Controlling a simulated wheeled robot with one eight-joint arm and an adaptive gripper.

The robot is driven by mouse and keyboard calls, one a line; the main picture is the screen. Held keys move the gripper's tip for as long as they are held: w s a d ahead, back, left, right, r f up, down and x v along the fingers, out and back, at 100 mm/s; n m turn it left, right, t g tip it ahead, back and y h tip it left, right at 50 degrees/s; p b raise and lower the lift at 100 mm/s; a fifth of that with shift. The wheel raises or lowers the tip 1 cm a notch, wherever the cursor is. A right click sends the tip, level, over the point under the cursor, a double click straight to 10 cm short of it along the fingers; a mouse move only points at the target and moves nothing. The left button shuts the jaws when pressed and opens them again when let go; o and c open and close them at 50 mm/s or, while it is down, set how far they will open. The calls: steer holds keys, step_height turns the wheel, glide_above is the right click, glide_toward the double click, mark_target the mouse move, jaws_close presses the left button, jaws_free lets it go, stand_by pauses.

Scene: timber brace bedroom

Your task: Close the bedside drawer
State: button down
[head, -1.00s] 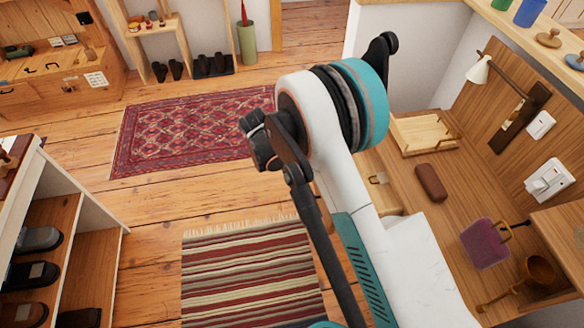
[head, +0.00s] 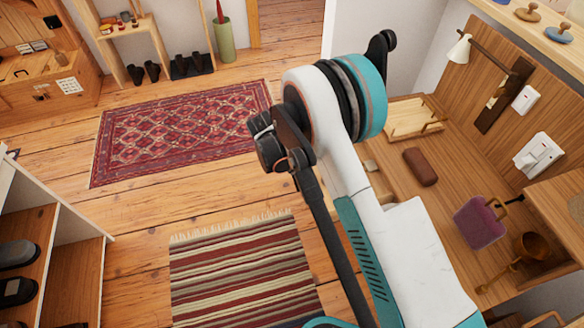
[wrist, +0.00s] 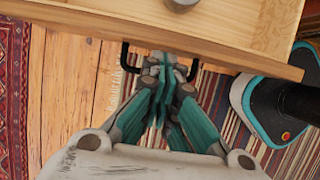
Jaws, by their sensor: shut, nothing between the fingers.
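The bedside drawer (wrist: 215,22) is open in the wrist view; I look down into its pale wooden inside, and its front panel (wrist: 90,24) crosses the top of the picture. A black bar handle (wrist: 125,56) is on the front, partly hidden behind my fingers. My gripper (wrist: 160,62) is shut and empty, its teal fingertips close to the front, between the handle's two ends. I cannot tell whether they touch it. In the head view my arm hides the gripper and most of the drawer.
A grey round object (wrist: 182,3) lies in the drawer. The wooden surface at right holds a brown case (head: 420,166), a purple item (head: 480,220) and a wooden cup (head: 530,246). A striped rug (head: 240,270) covers the floor; a shoe shelf (head: 75,280) stands at left.

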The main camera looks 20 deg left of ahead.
steer(key=w+d, duration=1.3)
steer(key=d, duration=0.4)
steer(key=shift+d, duration=0.4)
steer(key=shift+a, duration=0.1)
